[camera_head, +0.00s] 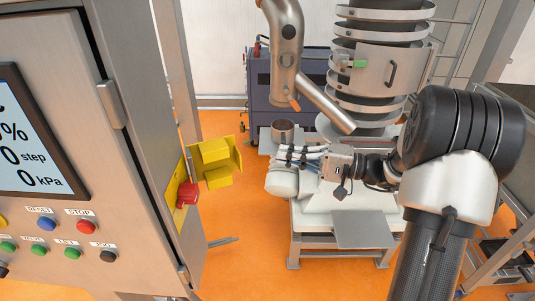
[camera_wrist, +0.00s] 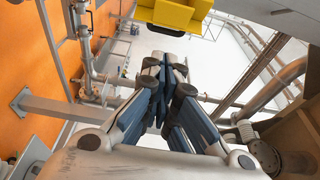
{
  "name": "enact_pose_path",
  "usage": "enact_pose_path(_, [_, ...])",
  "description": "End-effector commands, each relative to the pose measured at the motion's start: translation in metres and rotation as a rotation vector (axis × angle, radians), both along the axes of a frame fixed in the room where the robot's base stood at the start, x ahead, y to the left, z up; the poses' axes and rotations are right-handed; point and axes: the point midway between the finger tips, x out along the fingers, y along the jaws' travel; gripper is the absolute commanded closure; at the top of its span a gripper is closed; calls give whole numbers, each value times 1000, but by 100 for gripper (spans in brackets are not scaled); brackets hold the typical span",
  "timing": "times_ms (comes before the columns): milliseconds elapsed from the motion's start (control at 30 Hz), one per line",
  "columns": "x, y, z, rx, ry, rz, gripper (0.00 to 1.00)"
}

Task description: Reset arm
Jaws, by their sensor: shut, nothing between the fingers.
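My gripper (camera_head: 284,155) is at the middle of the head view, at the end of my arm, which reaches in from the right. Its fingers point left, above a pale machine part. In the wrist view the dark blue fingers of my gripper (camera_wrist: 165,62) are together at the tips, with nothing between them. Whether the fingers touch anything in the head view is hard to tell.
A control cabinet (camera_head: 60,110) with buttons and a red switch (camera_head: 188,193) fills the left. A yellow box (camera_head: 215,152) stands beside it. A metal pipe (camera_head: 285,50) and a banded column (camera_head: 385,60) rise behind my gripper. Orange floor (camera_head: 240,262) is open at the lower middle.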

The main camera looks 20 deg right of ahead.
Motion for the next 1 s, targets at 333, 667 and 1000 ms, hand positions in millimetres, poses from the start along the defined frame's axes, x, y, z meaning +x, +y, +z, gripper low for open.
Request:
enact_pose_path(333, [-11, -21, 0, -1, 2, 1, 100])
enact_pose_path(667, [-80, 81, -12, -302, 203, 256, 100])
enact_pose_path(1000, [-214, 126, -69, -953, 362, 380, 100])
